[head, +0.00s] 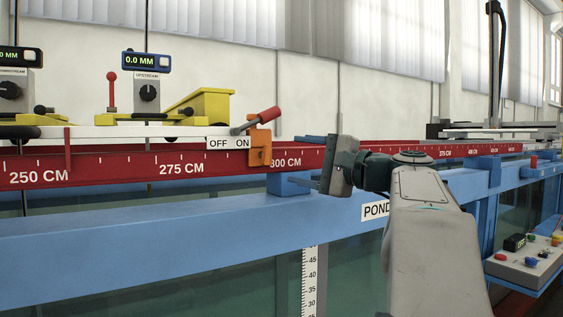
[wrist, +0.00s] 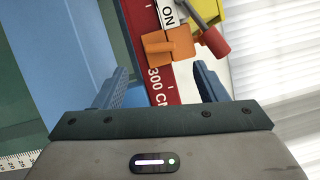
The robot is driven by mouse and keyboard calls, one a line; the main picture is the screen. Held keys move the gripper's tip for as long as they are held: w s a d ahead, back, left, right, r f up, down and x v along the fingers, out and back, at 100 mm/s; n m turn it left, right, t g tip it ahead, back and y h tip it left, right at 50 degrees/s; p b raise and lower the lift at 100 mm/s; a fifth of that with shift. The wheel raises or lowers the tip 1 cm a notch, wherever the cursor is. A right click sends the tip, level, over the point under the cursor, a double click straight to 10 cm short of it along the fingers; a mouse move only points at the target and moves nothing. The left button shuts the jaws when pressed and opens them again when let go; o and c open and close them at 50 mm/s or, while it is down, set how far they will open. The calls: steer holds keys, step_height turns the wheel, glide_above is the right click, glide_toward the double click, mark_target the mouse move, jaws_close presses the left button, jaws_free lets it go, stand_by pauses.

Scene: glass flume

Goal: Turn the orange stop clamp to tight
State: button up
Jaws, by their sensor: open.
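The orange stop clamp (head: 260,148) sits on the red scale rail just left of the 300 CM mark, to the right of the OFF/ON label. In the wrist view the clamp (wrist: 168,46) shows at top centre, beyond the fingertips, with a flat orange tab standing out. My gripper (head: 302,162) is to the right of the clamp in the head view, apart from it. Its fingers, open and empty, also show in the wrist view (wrist: 162,76), with the red rail behind the gap between them. Whether the clamp is tight cannot be told.
A red-handled lever (head: 264,116) rises close behind the clamp, by the OFF/ON label (head: 229,143). A yellow carriage part (head: 201,104) stands to its left. The red rail (head: 120,169) runs above a blue beam (head: 130,235). A control box (head: 524,265) is at lower right.

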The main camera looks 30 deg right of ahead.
steer(key=shift+v, duration=2.75)
